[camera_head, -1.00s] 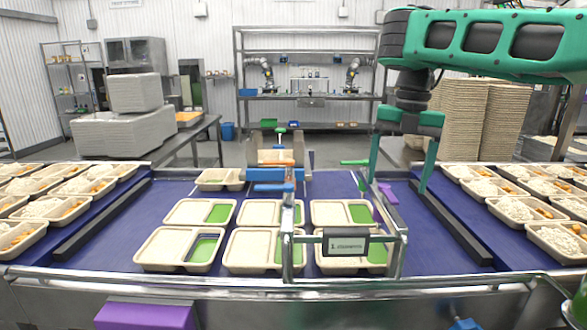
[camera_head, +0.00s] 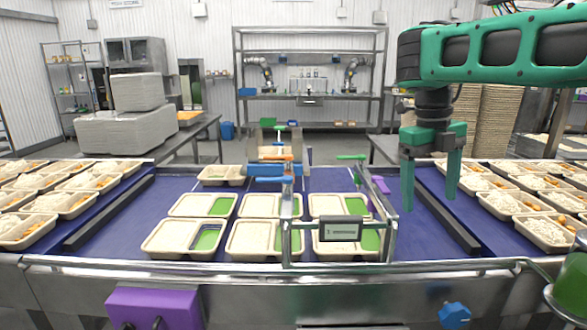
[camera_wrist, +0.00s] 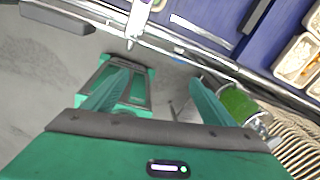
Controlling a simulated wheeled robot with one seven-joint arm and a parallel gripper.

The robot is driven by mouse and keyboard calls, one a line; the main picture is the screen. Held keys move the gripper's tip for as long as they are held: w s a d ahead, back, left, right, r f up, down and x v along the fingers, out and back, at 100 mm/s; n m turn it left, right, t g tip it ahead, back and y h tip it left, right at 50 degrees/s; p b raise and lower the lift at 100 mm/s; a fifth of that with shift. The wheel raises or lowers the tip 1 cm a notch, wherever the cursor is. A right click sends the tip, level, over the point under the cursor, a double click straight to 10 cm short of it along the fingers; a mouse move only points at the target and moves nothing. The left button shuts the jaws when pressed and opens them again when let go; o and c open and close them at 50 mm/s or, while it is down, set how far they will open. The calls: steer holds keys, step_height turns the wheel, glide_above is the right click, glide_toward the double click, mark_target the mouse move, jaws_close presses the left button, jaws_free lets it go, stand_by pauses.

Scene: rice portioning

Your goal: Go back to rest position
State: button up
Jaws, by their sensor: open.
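My gripper (camera_head: 430,185) is green, open and empty. In the head view it hangs with its fingers pointing down at the right, over the right part of the blue conveyor (camera_head: 412,230). In the wrist view my gripper (camera_wrist: 155,90) has its two fingers spread apart with nothing between them. The grey floor (camera_wrist: 45,80), a metal rail and part of my own green base show beyond them.
Trays with green compartments (camera_head: 205,205) stand in rows at the middle. A metal frame with a small sign (camera_head: 341,230) stands at the front. Filled rice trays (camera_head: 545,232) line both sides. A purple box (camera_head: 155,308) sits below the front rail.

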steer(key=s+d+f+n+h, duration=0.1)
steer(key=s+d+f+n, duration=0.2)
steer(key=s+d+n, duration=0.4)
steer(key=s+d+f+n, duration=0.4)
steer(key=s+d+n, duration=0.2)
steer(key=s+n, duration=0.2)
steer(key=s+a+f+n+y, duration=0.1)
steer(key=s+f+n+y, duration=0.1)
steer(key=s+f+n, duration=0.7)
steer(key=s+n, duration=0.2)
steer(key=s, duration=0.2)
steer(key=shift+s+a+f+n+y, duration=0.2)
steer(key=shift+f+n+y, duration=0.1)
steer(key=shift+n, duration=0.1)
steer(key=shift+w, duration=0.1)
